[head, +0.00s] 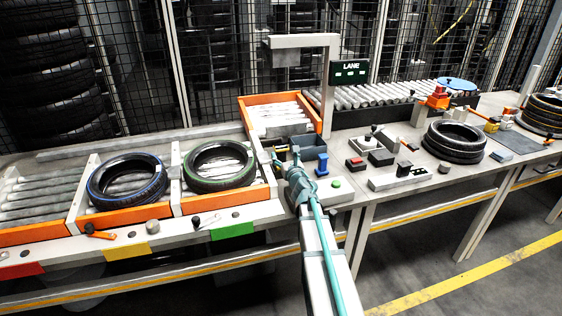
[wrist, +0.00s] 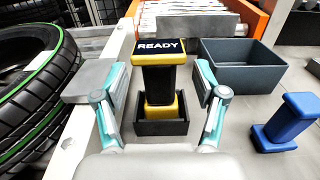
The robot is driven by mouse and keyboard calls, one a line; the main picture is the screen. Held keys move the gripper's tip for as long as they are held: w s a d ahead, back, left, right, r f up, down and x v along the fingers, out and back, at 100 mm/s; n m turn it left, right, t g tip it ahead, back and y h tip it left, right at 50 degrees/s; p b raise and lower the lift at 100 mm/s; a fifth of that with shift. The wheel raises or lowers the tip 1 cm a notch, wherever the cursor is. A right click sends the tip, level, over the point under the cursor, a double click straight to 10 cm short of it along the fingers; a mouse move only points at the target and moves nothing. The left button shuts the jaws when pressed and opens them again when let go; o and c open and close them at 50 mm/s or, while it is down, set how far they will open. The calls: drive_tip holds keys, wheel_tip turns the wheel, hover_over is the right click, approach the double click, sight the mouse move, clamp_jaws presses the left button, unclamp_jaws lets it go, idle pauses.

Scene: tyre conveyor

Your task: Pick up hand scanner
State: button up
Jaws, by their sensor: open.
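The hand scanner (wrist: 160,72) is most likely the yellow and black device with a "READY" label on top, upright in a black open-topped holder (wrist: 161,127) in the wrist view. My gripper (wrist: 156,88) is open, with one teal-and-grey finger on each side of the device. No contact between the fingers and the device is visible. In the head view my gripper (head: 286,160) is over the bench beside the dark bin, and it largely hides the device there.
A dark grey bin (wrist: 240,68) stands behind right of the device, and a blue upright tool (wrist: 289,122) stands at right. A green-striped tyre (wrist: 36,92) lies at left, behind a white rail. An orange-edged roller tray (head: 243,112) is at the back.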

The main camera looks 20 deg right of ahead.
drive_tip(key=w, duration=0.4)
drive_tip(key=shift+d+r+p, duration=0.1)
drive_tip(key=shift+d+p, duration=0.1)
drive_tip(key=shift+p, duration=0.15)
clamp_jaws()
